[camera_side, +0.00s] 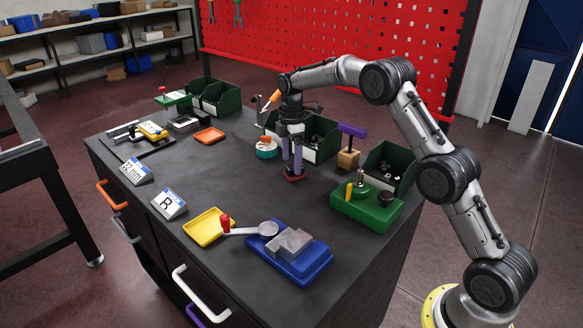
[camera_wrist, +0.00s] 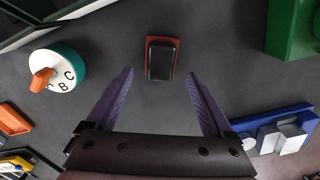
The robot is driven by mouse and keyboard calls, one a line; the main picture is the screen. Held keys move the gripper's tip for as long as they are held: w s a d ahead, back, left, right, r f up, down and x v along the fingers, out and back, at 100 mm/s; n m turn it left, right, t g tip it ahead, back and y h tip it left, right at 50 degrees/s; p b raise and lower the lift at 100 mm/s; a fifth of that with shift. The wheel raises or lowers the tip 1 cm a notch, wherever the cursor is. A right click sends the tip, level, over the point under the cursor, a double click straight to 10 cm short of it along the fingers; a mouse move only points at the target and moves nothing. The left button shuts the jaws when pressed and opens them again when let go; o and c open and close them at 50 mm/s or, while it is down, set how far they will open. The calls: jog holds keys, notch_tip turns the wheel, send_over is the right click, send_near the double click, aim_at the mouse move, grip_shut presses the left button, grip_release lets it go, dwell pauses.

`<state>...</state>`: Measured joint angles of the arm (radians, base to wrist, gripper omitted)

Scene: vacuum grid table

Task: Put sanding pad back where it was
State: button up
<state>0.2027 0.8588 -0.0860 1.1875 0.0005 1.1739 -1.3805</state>
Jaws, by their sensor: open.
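A small black block, which looks like the sanding pad (camera_wrist: 161,58), sits on a red base or has a red underside, at the upper middle of the wrist view. I cannot tell whether the red is part of it. In the side view the red part (camera_side: 295,177) shows on the table under my gripper (camera_side: 292,166), with the black top mostly hidden. In the wrist view my gripper (camera_wrist: 161,74) is open, its two purple fingers spread wide on either side of the block's near end. Nothing is between the fingers.
A teal and white dial (camera_side: 266,148) stands left of my gripper. A wooden block with a purple handle (camera_side: 350,132) and a green fixture (camera_side: 362,212) are to the right. A blue base with metal blocks (camera_side: 311,262) and a yellow tray (camera_side: 197,231) are nearer. Green bins (camera_side: 225,103) line the back.

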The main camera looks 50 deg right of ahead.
aim_at(291, 167)
jog(key=s+a+r+m, duration=0.1)
jog(key=s+r, duration=0.2)
jog(key=r, duration=0.3)
jog(key=s+a+r+m+t, duration=0.1)
jog(key=s+a+r, duration=0.1)
jog(key=r, duration=0.3)
jog(key=s+a+r+m, duration=0.1)
jog(key=s+r, duration=0.2)
jog(key=r, duration=0.3)
jog(key=s+a+r+m+t, duration=0.1)
jog(key=s+a+r+m, duration=0.1)
jog(key=s, duration=0.4)
jog(key=s+a+r+m+t, duration=0.1)
jog(key=s+a+r+m, duration=0.1)
jog(key=s, duration=0.4)
jog(key=s+a+f+m+t, duration=0.1)
jog(key=s+f+m, duration=0.2)
jog(key=s, duration=0.6)
jog(key=s+a+f+m+t, duration=0.1)
jog(key=s+a+f+m, duration=0.1)
jog(key=s, duration=0.8)
jog(key=shift+s+a+f+m+t, duration=0.3)
jog(key=shift+f+m, duration=0.4)
jog(key=shift+f, duration=0.15)
